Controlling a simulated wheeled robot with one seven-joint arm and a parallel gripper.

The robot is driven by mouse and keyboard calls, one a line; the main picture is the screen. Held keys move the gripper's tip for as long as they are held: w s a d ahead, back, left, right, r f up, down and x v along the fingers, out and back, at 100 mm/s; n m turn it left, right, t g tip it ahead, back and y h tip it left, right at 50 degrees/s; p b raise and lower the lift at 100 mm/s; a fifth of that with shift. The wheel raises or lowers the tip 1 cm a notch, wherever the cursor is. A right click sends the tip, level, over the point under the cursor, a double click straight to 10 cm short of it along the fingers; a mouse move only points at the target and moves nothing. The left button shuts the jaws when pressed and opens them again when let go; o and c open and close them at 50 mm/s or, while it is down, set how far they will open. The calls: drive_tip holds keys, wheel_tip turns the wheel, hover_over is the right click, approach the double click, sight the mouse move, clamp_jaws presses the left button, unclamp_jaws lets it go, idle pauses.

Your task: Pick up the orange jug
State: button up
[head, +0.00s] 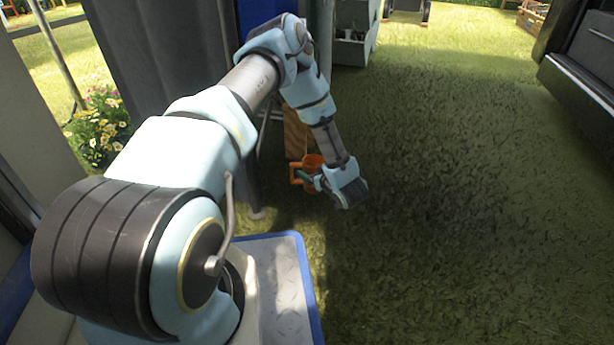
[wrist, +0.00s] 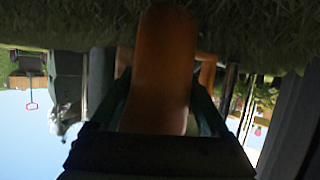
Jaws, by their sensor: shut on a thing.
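The orange jug (head: 314,160) shows near the middle of the head view, beside the end of my arm, with its handle (head: 295,173) to the left. My gripper (head: 312,180) is shut on the jug; my wrist hides part of it. In the wrist view, which is upside down, the jug (wrist: 165,65) fills the centre between the two dark green fingers of my gripper (wrist: 165,110). Part of the handle (wrist: 207,70) shows beside it. I cannot tell how far the jug is above the grass.
A wooden block or post (head: 296,132) stands just behind the jug. Dark grey panels (head: 160,80) stand at the left, with flowers (head: 100,125) beyond. Grey bins (head: 352,35) stand at the back. A dark bench-like object (head: 585,60) is at the right. Open grass (head: 460,200) lies between.

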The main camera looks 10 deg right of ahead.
drive_tip(key=shift+c, duration=0.9)
drive_tip(key=shift+r, duration=0.1)
